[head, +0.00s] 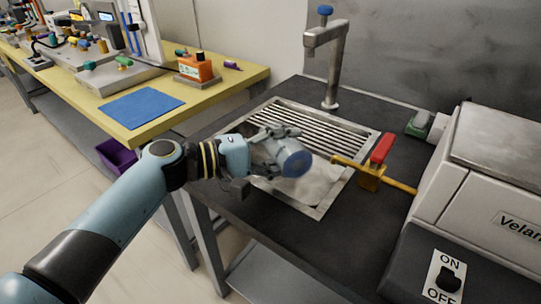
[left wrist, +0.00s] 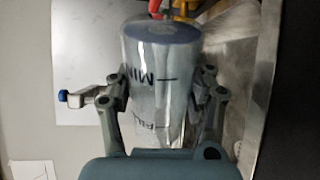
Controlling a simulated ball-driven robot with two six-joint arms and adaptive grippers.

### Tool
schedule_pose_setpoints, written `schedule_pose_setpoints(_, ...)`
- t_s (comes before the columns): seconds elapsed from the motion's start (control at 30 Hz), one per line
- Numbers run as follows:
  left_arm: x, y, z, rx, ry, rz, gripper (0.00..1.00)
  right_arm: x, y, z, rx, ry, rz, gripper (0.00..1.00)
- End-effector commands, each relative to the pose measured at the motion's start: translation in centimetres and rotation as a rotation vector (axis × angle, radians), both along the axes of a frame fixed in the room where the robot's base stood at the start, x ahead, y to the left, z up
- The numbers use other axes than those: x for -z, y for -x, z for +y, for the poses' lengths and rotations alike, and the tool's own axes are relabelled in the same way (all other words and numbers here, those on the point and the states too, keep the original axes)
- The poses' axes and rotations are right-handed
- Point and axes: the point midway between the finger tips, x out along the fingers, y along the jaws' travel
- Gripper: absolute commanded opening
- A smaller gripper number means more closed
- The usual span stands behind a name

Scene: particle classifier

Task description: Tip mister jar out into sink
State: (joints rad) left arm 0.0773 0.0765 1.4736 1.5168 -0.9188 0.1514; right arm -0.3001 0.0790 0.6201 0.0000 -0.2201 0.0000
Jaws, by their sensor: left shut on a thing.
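The mister jar (head: 292,160) is a clear cylinder with a bluish end, held tilted on its side above the sink (head: 323,208). In the left wrist view the jar (left wrist: 160,75) shows dark level marks and lettering that reads upside down. My left gripper (head: 268,150) is shut on the jar, with a finger on each side of it. The jar's bluish end points right in the head view, towards the yellow valve. I cannot tell whether liquid is in the jar. My right gripper is not in view.
A faucet (head: 328,60) with a blue knob stands behind the sink. A yellow valve with a red handle (head: 382,149) is close to the jar's right. A grey machine (head: 490,170) fills the right side. A yellow table (head: 225,92) stands at the left.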

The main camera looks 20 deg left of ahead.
Motion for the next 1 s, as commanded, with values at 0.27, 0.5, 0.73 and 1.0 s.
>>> schedule_pose_setpoints(0.27,-0.27,-0.10,0.08,0.000,0.019,0.024,0.18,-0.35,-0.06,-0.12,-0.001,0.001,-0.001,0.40)
schedule_pose_setpoints(0.5,-0.43,-0.19,0.15,0.001,0.036,0.045,0.18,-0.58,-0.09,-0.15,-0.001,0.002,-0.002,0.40)
schedule_pose_setpoints(0.73,-0.60,-0.29,0.23,0.000,0.051,0.064,0.18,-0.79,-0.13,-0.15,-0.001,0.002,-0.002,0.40)
schedule_pose_setpoints(1.0,-0.78,-0.40,0.31,0.001,0.069,0.087,0.18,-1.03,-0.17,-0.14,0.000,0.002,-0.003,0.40)
